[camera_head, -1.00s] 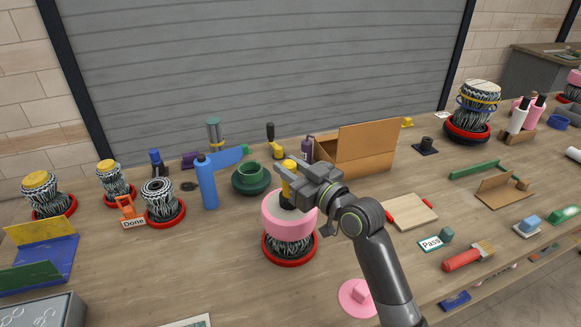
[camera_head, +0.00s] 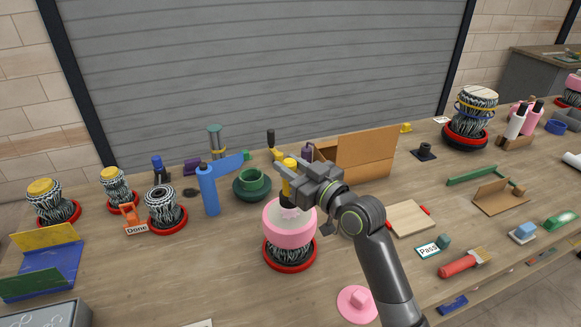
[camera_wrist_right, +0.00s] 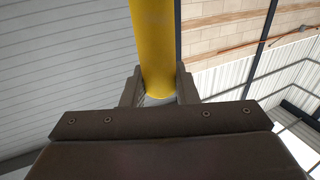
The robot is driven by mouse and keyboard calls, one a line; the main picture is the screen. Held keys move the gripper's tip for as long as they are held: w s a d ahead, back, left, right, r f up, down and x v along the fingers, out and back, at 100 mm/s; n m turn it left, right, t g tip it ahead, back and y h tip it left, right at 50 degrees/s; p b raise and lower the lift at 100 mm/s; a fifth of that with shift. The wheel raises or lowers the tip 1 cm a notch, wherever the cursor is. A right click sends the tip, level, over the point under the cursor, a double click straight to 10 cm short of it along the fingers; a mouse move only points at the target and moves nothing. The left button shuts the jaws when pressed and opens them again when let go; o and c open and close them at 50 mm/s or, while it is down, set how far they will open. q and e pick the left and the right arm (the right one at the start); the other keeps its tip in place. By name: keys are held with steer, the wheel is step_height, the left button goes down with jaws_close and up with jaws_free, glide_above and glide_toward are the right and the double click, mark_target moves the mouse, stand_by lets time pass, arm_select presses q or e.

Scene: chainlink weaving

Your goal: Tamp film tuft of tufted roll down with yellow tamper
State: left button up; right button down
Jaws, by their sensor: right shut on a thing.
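The tufted roll (camera_head: 289,256) stands upright on a red round base near the table's middle. A pink film band (camera_head: 288,235) wraps its upper part, and pale film shows at its top. My right gripper (camera_head: 291,188) is shut on the yellow tamper (camera_head: 287,187), right above the roll. The yellow shaft also stands between the fingers in the right wrist view (camera_wrist_right: 153,45). The tamper's lower end is over the roll's top; I cannot tell whether it touches the film. My left gripper is not in view.
A green cup (camera_head: 251,182) and a blue bottle (camera_head: 209,189) stand left of the roll. An open cardboard box (camera_head: 367,160) is behind my right arm. A pink disc (camera_head: 356,304) lies in front.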

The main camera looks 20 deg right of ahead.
step_height(320, 180, up, 6)
steer(key=p, duration=0.4)
steer(key=shift+p, duration=0.3)
steer(key=shift+f, duration=0.1)
